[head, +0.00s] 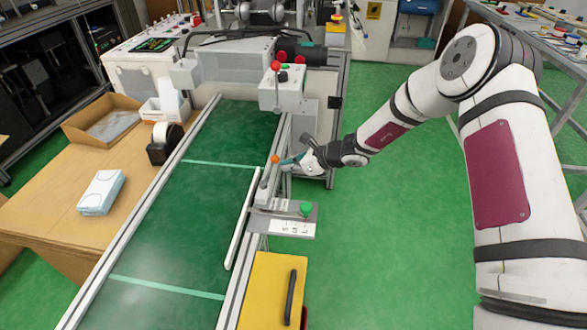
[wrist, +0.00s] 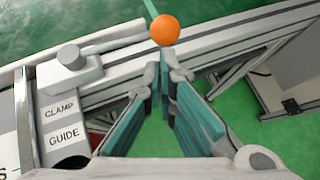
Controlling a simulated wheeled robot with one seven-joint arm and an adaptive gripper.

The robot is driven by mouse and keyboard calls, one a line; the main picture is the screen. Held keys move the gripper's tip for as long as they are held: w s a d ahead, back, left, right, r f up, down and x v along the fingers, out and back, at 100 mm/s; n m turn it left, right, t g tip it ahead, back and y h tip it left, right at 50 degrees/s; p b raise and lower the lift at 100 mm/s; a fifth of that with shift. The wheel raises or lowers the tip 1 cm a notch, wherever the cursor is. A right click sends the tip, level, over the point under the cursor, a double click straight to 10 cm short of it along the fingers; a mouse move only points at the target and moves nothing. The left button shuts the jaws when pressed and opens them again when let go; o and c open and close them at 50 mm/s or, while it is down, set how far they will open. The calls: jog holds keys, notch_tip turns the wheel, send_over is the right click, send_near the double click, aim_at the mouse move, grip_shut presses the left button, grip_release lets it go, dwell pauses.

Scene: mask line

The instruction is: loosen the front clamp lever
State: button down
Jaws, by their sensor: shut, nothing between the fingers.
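The clamp lever is a short grey bar (wrist: 115,44) with an orange ball (wrist: 164,29) at its end, running from a round pivot (wrist: 71,57) beside a block labelled CLAMP and GUIDE (wrist: 62,122). In the head view its orange ball (head: 275,159) sits at the right edge of the conveyor. My gripper (wrist: 164,68) is shut and empty, its teal-padded fingers meeting just below the ball in the wrist view. In the head view my gripper (head: 288,161) is close to the right of the ball. I cannot tell whether they touch.
The green conveyor belt (head: 180,230) carries a white guide bar (head: 243,218) along its right side. A plate with a green knob (head: 306,208) and a yellow box (head: 273,290) stand nearer. A red ball knob (head: 276,66) is farther back. Green floor right of the conveyor is clear.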

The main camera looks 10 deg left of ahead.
jog(key=shift+w+a+b, duration=0.45)
jog(key=shift+w+a, duration=0.2)
jog(key=shift+a, duration=0.1)
